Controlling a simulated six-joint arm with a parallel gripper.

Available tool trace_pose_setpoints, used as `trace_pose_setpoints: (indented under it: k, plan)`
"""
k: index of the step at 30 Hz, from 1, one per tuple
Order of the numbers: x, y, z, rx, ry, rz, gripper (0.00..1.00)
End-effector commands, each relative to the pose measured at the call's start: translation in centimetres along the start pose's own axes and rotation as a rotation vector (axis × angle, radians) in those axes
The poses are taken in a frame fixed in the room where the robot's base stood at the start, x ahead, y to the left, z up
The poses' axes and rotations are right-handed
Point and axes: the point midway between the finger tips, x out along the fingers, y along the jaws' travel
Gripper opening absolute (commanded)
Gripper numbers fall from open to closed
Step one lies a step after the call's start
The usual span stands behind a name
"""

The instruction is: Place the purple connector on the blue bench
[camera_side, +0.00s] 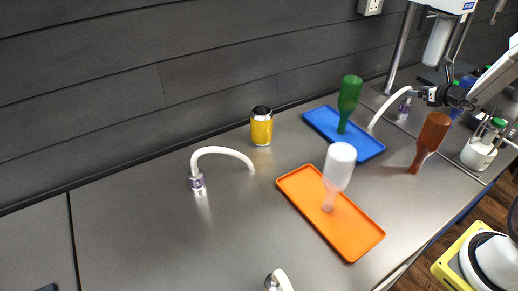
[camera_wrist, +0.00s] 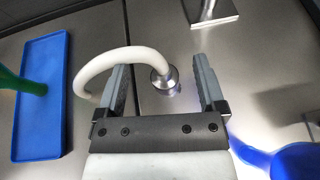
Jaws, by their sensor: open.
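A metal connector with a purple tint and a curved white tube stands on the grey work surface near the back right in the side view (camera_side: 405,105). In the wrist view the connector (camera_wrist: 163,82) lies between my open jaws, apart from both fingers; its white tube (camera_wrist: 90,75) arches left past the left finger. My gripper (camera_side: 422,97) is beside this connector in the side view, and its fingers show in the wrist view (camera_wrist: 161,66). A similar connector with a purple band (camera_side: 196,181) stands left of centre. A blue tray (camera_side: 366,147) lies left of my gripper; no separate blue bench is distinct.
A green bottle (camera_side: 349,97) stands inverted on the blue tray. An orange tray (camera_side: 353,243) holds a whitish bottle (camera_side: 340,166). A brown bottle (camera_side: 431,135), yellow can (camera_side: 262,130) and white-tubed piece (camera_side: 278,280) stand elsewhere. The left work surface is largely clear.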

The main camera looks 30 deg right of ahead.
Motion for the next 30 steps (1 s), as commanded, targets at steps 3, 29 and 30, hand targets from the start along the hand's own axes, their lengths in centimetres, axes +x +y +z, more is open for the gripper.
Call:
trace_pose_setpoints:
  k: [3,29,30]
  plan:
    - [-0.4,0.0,0.9,0.000,0.000,0.000,0.89]
    - [-0.3,1.4,1.4,-0.040,0.021,0.032,0.89]
    - [-0.3,2.1,1.4,-0.063,0.033,0.049,0.89]
